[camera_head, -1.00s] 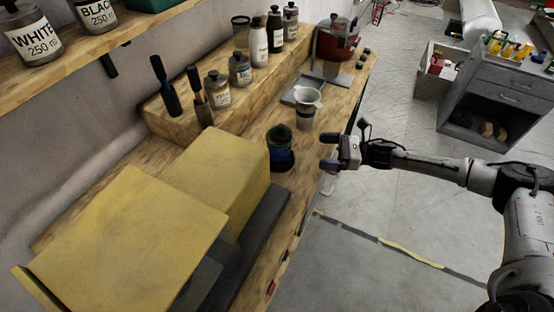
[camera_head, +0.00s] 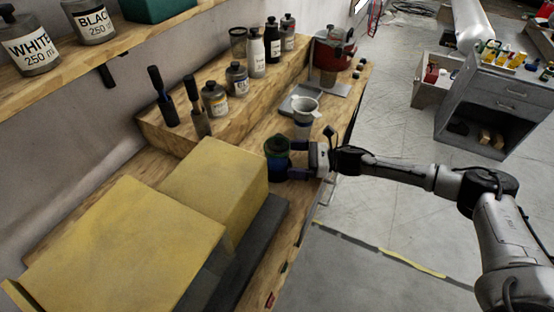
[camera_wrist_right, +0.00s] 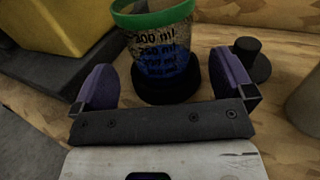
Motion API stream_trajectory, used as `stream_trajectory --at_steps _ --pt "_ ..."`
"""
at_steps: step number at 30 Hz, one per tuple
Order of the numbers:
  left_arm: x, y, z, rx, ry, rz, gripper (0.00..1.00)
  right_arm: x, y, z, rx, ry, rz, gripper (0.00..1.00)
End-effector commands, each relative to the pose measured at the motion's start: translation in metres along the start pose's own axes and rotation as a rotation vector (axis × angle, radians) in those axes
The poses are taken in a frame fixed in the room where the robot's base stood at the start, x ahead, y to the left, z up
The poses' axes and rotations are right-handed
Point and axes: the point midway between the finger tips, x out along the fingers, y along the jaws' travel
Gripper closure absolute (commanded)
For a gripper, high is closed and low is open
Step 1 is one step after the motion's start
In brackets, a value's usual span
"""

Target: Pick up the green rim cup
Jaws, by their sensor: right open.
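The green rim cup (camera_head: 278,152) stands upright on the wooden bench, to the right of the yellow box. In the right wrist view the cup (camera_wrist_right: 160,50) is clear with black ml marks, a green rim, blue contents low down and a dark base. My right gripper (camera_head: 297,160) is open at the cup's near side. In the right wrist view its two purple-padded fingers (camera_wrist_right: 167,88) point at the cup, one to each side of its lower part, and do not visibly grip it. My left gripper is not in view.
A large yellow box (camera_head: 215,185) stands close left of the cup. A white cup with a funnel-like top (camera_head: 304,112) stands behind it. Bottles (camera_head: 237,78) line a raised wooden step. A small dark knob-shaped object (camera_wrist_right: 248,60) is right of the cup. Open floor lies right of the bench.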

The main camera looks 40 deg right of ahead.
Motion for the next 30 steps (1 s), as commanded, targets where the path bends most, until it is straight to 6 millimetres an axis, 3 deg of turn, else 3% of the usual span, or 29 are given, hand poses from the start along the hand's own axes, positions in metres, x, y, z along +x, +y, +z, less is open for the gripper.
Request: stream_trajectory --at_steps 10,21,30 --pt "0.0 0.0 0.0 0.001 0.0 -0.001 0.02 0.039 -0.001 0.002 -0.001 -0.002 0.0 0.0" --pt "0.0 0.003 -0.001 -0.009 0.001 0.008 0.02 0.046 -0.001 0.001 0.0 0.001 -0.002 0.0" --pt "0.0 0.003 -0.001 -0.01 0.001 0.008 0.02 0.046 -0.001 0.001 0.0 0.001 -0.002 0.27"
